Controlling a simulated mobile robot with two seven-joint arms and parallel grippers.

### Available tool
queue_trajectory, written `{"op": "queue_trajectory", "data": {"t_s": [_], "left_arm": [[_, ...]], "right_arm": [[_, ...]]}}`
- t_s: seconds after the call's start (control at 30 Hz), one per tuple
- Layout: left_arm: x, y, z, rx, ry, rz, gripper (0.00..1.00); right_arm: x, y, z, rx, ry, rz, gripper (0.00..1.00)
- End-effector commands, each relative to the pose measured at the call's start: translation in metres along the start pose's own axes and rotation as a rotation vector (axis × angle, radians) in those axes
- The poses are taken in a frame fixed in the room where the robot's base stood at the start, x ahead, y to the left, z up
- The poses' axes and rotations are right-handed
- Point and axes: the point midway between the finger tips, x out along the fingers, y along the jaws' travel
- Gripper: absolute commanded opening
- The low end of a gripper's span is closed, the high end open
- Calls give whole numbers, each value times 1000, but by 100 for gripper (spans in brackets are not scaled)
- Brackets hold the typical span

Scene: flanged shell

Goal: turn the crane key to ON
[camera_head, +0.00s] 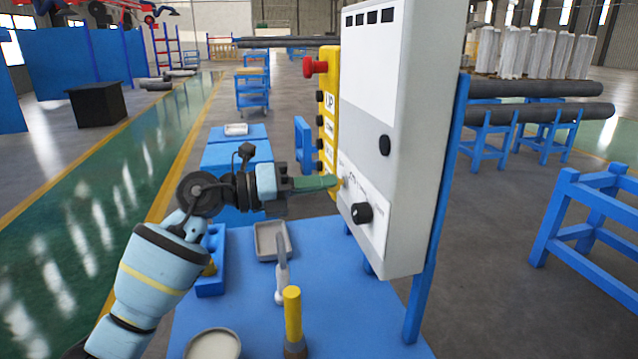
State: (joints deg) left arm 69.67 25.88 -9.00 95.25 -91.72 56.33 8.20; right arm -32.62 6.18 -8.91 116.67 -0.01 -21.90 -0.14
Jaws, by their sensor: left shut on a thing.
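The white control box (385,130) stands upright on a blue post, with a pale label plate on its lower front. My left gripper (338,181) reaches in from the left with its green fingers at the plate's left side. It is shut on the crane key (345,182), a small part mostly hidden by the fingertips. I cannot tell which way the key is turned, and the lettering beside it is too small to read. A black knob (362,213) sits to the lower right of the key on the same plate. My right gripper is not in view.
A yellow button pendant (329,125) with a red stop button (314,67) is close behind my left fingers. The blue table (345,290) below holds a grey tray (272,241), a yellow cylinder (292,313) and a round dish (213,345). Blue racks (590,215) stand at right.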

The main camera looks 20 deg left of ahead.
Motion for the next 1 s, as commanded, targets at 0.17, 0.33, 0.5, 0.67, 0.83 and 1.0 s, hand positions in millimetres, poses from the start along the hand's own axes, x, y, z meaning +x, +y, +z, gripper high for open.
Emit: {"op": "queue_trajectory", "data": {"t_s": [0.17,0.33,0.5,0.67,0.83,1.0], "left_arm": [[0,0,0,6,0,1,0],[0,1,0,46,0,1,0],[-1,1,0,141,1,2,0],[-1,1,-1,271,1,2,0],[0,2,-1,433,2,2,0],[0,1,-2,595,1,2,0]], "right_arm": [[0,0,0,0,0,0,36],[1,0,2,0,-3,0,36],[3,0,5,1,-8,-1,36],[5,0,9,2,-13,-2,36],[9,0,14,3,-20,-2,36],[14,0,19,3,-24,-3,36]]}}
